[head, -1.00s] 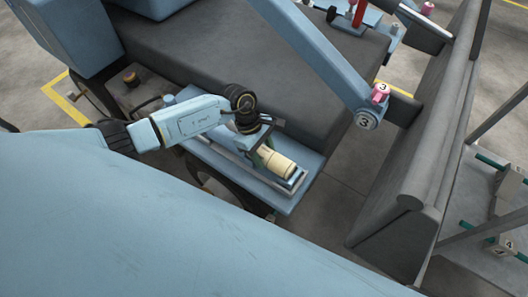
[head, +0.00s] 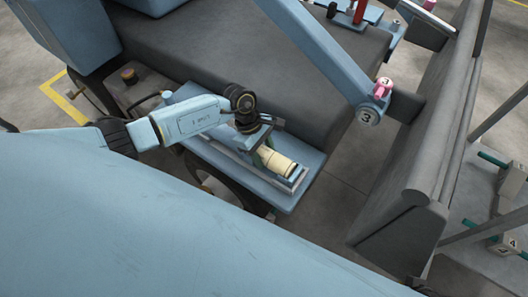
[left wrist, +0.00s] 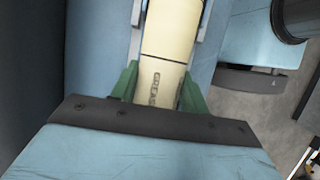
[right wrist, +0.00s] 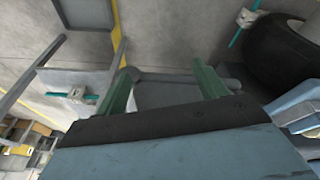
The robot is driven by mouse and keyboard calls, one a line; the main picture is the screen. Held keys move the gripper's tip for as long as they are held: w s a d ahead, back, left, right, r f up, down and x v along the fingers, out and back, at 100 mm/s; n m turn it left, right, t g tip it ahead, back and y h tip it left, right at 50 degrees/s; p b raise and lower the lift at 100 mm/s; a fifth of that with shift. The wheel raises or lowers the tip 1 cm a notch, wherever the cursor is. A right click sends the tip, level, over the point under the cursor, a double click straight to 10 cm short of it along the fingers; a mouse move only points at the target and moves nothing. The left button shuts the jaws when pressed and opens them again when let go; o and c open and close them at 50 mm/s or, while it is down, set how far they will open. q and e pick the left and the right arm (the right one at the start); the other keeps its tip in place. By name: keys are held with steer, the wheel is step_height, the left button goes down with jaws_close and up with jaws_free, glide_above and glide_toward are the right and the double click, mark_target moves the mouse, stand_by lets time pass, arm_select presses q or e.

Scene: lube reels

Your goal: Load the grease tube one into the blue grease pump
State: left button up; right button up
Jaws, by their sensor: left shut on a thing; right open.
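The cream grease tube (head: 276,162) lies along a tray of light blue metal (head: 290,200) in the head view. My right gripper (right wrist: 160,85) is open and empty in the right wrist view, away from the tube. I cannot pick out the grease pump for certain.
A dark grey machine body (head: 250,60) stands behind the tray. In the right wrist view, a dark tyre (right wrist: 275,55) is at upper right.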

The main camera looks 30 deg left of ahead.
arm_select(q)
steer(key=shift+s, duration=0.1)
steer(key=o, duration=1.1)
steer(key=shift+f, duration=0.1)
steer(key=shift+a, duration=0.15)
steer(key=p+v, duration=0.3)
steer(key=v, duration=1)
steer(key=shift+r+p, duration=0.3)
arm_select(e)
steer(key=s+d+f, duration=0.2)
steer(key=d+f, duration=0.2)
steer(key=f, duration=0.4)
steer(key=shift+d+f+g+h, duration=0.15)
steer(key=shift+d+g+h, duration=0.05)
steer(key=shift+g+h, duration=0.2)
arm_select(q)
steer(key=shift+d, duration=0.25)
